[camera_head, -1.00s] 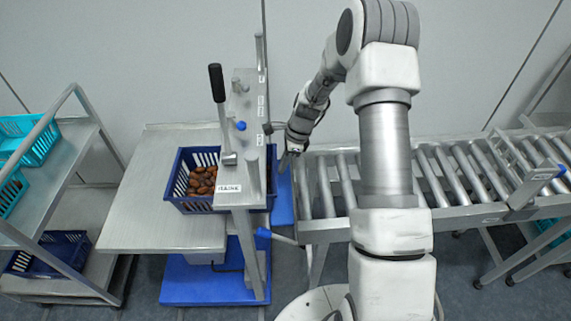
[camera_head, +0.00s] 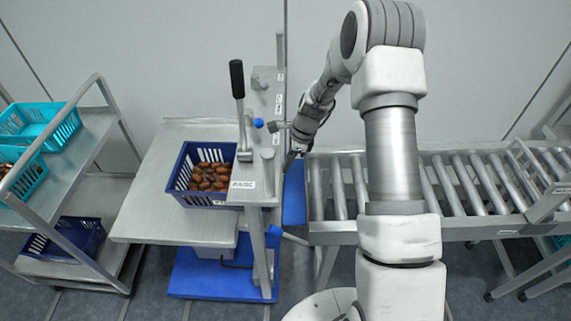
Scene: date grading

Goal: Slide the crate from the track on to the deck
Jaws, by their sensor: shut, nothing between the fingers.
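The crate (camera_head: 178,192) is dark blue with slotted walls and holds brown dates. It sits mostly on the grey deck (camera_head: 150,222), at the deck's right side, its right end partly hidden behind the upright metal frame (camera_head: 262,140). The roller track (camera_head: 330,190) lies to the right, apart from the crate, with a gap between it and the deck. My gripper (camera_head: 290,160) is shut and empty, pointing down near the track's left end, to the right of the frame. It is apart from the visible part of the crate.
A black-handled lever (camera_head: 237,82) stands on the frame, above the crate. A blue base (camera_head: 205,275) lies below the deck. At left, a trolley (camera_head: 75,170) carries teal crates (camera_head: 35,125) and a dark blue crate (camera_head: 75,240). The deck's left part is clear.

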